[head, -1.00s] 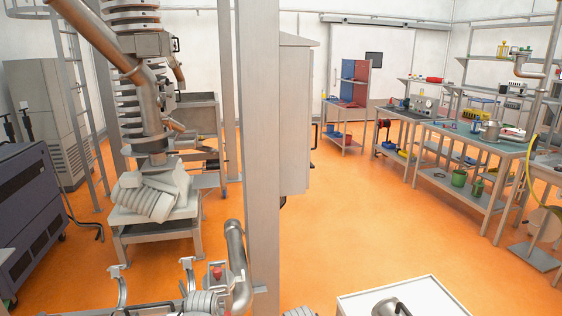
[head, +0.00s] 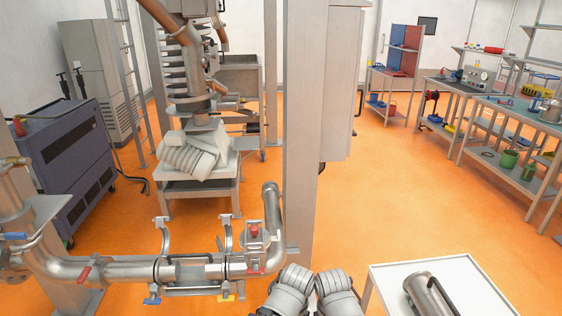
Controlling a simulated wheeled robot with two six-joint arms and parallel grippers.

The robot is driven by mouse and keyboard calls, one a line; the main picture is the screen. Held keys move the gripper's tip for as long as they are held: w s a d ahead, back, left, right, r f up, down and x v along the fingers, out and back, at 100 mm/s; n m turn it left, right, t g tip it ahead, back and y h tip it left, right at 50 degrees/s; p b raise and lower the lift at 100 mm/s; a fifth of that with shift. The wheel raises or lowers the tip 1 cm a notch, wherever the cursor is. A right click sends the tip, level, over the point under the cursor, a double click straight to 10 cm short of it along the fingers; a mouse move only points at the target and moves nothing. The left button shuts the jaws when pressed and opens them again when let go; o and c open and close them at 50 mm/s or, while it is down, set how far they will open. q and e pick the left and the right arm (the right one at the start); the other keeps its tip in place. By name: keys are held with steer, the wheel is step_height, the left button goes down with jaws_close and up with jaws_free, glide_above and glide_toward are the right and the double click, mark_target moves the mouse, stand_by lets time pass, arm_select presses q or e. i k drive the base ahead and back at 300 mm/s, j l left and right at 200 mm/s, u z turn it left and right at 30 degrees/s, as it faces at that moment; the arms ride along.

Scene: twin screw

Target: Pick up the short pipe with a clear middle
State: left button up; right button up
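A short pipe section (head: 191,271) lies level in the metal pipe run at the lower left of the head view, between two raised, open clamp halves. Its middle looks paler and see-through, with metal ends. Small blue (head: 152,299) and yellow (head: 227,298) handles hang below the clamps. Neither of my grippers can be made out in the head view.
Two ribbed grey shapes (head: 290,291) stand at the bottom centre; I cannot tell what they are. A white table (head: 390,281) bears a metal cylinder with a dark handle (head: 430,297). A grey post (head: 313,130) rises right of the pipe elbow (head: 272,213). Orange floor is open at right.

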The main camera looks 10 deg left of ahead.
mark_target(171, 272)
steer(key=i+j, duration=0.15)
steer(key=j, duration=0.25)
steer(key=i+j, duration=0.1)
steer(key=j, duration=0.3)
steer(key=i+j, duration=0.15)
steer(key=j, duration=0.2)
steer(key=i+j, duration=0.75)
steer(key=j, duration=0.15)
steer(key=k+l+u, duration=0.1)
steer(key=k+u, duration=0.4)
steer(key=k+j+u, duration=0.15)
steer(key=k+u, duration=0.3)
steer(key=k, duration=0.3)
